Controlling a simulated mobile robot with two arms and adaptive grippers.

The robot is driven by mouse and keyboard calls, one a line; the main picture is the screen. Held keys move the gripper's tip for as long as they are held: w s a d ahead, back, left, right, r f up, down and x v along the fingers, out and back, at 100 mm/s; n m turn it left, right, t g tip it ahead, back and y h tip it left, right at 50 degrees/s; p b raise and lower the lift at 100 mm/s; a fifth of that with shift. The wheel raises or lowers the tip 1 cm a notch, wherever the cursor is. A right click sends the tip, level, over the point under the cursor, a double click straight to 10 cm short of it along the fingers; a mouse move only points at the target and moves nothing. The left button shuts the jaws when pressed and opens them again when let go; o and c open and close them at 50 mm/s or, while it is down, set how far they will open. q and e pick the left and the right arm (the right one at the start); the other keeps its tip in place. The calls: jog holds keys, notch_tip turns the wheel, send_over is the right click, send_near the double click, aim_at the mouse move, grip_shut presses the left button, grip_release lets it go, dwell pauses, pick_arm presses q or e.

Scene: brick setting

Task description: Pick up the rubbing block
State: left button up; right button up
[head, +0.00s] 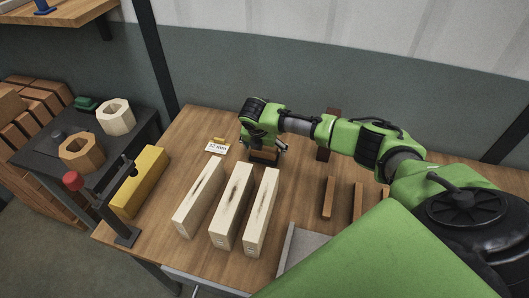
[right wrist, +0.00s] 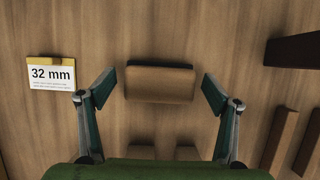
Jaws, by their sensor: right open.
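The rubbing block, a small brown block with a dark back edge (right wrist: 160,83), lies on the wooden table in the right wrist view. In the head view part of the brown block (head: 263,157) shows under my right gripper (head: 268,147), which hides the rest. My right gripper (right wrist: 159,90) is open, with one finger on each side of the block and a gap to both ends. It is not holding anything. My left gripper is not in view.
A card reading "32 mm" (right wrist: 51,75) stands left of the block. Three long pale bars (head: 232,207) lie in front of it. Brown strips (head: 328,197) and a dark upright piece (head: 322,153) are to the right. A yellow block (head: 139,182) sits at the left edge.

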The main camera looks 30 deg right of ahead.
aim_at(264, 147)
jog(key=c, duration=1.4)
jog(key=shift+r, duration=0.1)
notch_tip(264, 147, up, 10)
jog(key=shift+f+b, duration=0.15)
jog(key=shift+b, duration=0.65)
jog(key=o, duration=0.5)
jog(key=shift+c, duration=0.2)
jog(key=shift+r, duration=0.2)
jog(key=shift+c, duration=0.6)
